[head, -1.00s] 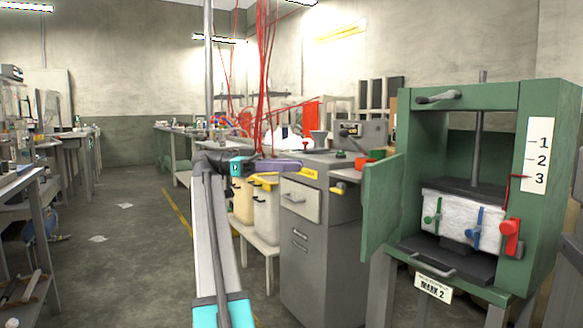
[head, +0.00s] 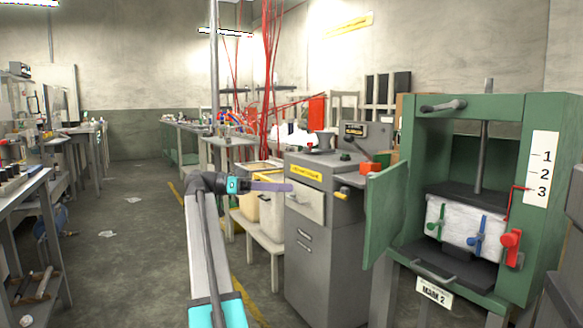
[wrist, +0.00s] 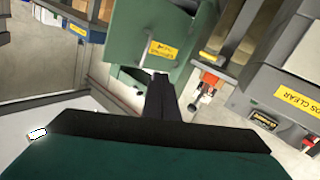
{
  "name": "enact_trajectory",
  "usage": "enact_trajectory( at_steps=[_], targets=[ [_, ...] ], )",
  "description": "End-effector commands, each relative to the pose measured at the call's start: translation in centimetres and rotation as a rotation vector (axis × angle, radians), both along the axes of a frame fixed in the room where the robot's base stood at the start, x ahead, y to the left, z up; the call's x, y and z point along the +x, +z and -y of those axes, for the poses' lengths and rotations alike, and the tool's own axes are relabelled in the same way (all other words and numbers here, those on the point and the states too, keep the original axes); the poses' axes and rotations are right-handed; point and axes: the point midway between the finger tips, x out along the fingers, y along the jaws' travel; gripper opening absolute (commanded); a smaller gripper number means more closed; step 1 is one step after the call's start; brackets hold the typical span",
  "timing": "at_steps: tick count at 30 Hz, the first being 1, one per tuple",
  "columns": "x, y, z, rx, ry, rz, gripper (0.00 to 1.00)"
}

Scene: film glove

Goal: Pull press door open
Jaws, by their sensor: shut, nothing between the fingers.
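The green press (head: 540,215) stands at the right in the head view, its front open. Its green door (head: 384,215) stands swung out at the left side of the opening. My gripper (head: 290,188) is left of the door, apart from it, in front of the grey cabinet in the picture. It is shut and empty. In the wrist view the dark fingers (wrist: 158,76) point at a green panel, seemingly the door (wrist: 135,35), with a yellow label and a bar handle (wrist: 140,72). The fingertips overlap its lower edge; I cannot tell whether they touch.
A grey cabinet (head: 318,250) with a drawer stands left of the press. Pale bins (head: 250,205) sit on a low bench behind my arm. A white block with coloured handles (head: 465,225) is inside the press. The floor (head: 120,240) at left is mostly clear, with workbenches along the far left.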

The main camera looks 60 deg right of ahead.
Motion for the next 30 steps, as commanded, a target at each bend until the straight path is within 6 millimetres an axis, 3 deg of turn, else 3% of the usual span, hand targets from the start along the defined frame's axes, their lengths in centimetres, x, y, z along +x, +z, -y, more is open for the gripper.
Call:
enact_trajectory(
  at_steps=[14, 23, 30],
  targets=[
    [8.5, -7.9, -1.4, 0.362, 0.280, -0.072, 0.00],
    [12.7, -13.5, -4.4, 0.584, 0.444, -0.123, 0.00],
    [15.3, -17.9, -7.9, 0.757, 0.569, -0.165, 0.00]
  ],
)
